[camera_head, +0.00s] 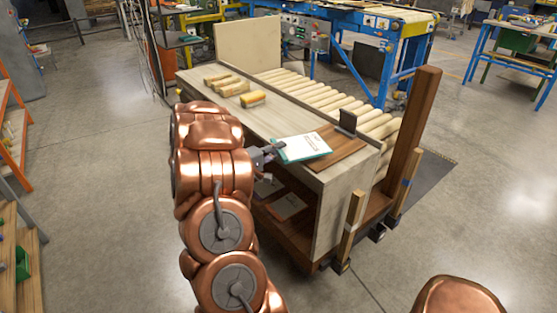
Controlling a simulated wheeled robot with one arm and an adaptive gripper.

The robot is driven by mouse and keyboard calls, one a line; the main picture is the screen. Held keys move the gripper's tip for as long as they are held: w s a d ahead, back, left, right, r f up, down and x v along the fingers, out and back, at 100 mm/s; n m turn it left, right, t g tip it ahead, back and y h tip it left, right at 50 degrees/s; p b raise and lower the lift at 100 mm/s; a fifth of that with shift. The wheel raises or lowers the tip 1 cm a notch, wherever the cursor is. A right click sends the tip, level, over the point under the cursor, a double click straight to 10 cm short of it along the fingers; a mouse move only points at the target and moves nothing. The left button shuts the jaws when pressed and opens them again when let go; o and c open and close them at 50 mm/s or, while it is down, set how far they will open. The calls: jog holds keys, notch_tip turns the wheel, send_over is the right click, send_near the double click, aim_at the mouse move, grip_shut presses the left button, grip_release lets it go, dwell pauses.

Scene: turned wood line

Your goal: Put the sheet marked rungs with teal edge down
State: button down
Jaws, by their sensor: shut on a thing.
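The sheet (303,147) is white with a teal edge and some small dark print too fine to read. It sits at the front edge of the bench top, over or on a brown wooden board (340,156); I cannot tell whether it touches the board. My gripper (272,151) is shut on the sheet's left edge, at the bench's front edge. My copper arm hides part of the bench front and the fingertips are small in view.
Several yellowish wooden pieces (228,86) lie on the bench top (273,117) at the back left. A dark upright plate (347,122) stands behind the board. A roller conveyor (335,101) runs along the far side. Papers (287,206) lie on the shelf below.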

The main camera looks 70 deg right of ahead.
notch_tip(320, 180, down, 3)
jog(key=b, duration=0.4)
jog(key=shift+f+b, duration=0.15)
jog(key=shift+b, duration=0.15)
jog(key=c, duration=1.1)
grip_release()
jog(key=v, duration=1.2)
